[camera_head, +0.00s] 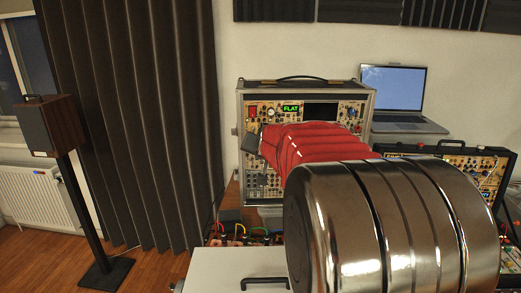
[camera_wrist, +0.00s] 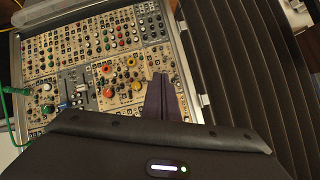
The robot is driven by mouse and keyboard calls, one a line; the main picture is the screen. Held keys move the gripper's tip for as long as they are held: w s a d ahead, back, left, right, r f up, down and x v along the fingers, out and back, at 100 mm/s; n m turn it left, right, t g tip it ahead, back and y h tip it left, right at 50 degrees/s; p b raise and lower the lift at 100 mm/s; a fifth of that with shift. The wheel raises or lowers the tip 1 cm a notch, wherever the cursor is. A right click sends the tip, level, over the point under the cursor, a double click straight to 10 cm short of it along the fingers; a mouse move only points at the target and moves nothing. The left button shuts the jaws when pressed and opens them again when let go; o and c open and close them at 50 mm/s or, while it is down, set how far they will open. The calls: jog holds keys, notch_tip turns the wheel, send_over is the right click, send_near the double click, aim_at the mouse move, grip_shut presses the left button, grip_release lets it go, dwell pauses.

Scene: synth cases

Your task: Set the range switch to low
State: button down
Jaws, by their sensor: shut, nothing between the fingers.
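The synth case (camera_head: 306,92) stands open on the bench in the head view, with a lit green display reading FLAT. Its panel (camera_wrist: 100,65) fills the upper left of the wrist view, crowded with knobs, jacks and small switches. I cannot tell which part is the range switch; labels are too small to read. My gripper (camera_wrist: 160,78) is shut and empty, its dark fingers in front of the panel's right part, near red and yellow knobs. I cannot tell whether they touch the panel. In the head view my red-sleeved arm hides the lower right of the case.
A laptop (camera_head: 392,89) stands right of the case, and a second synth case (camera_head: 490,165) lies at the right. A green cable (camera_wrist: 10,105) hangs at the panel's left in the wrist view. A dark curtain (camera_head: 130,100) and a speaker (camera_head: 52,125) stand left.

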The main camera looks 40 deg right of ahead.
jog(key=shift+s+a+f, duration=0.1)
jog(key=shift+s+a, duration=0.25)
jog(key=shift+s, duration=0.3)
jog(key=shift+s+a+f, duration=0.1)
jog(key=shift+s+a, duration=0.2)
jog(key=shift+s, duration=0.3)
jog(key=s+a+f+n+g+y, duration=0.3)
jog(key=s+a+f+g, duration=0.1)
jog(key=s+a+f, duration=0.55)
jog(key=s+a+n+y, duration=0.1)
jog(key=s+a+n, duration=0.3)
jog(key=s+a, duration=0.4)
jog(key=s+a+n+y, duration=0.1)
jog(key=s+a+n, duration=0.2)
jog(key=s+a, duration=0.6)
jog(key=a, duration=0.5)
jog(key=shift+s+r+n, duration=0.2)
jog(key=shift+s+n, duration=0.1)
jog(key=shift+n, duration=0.1)
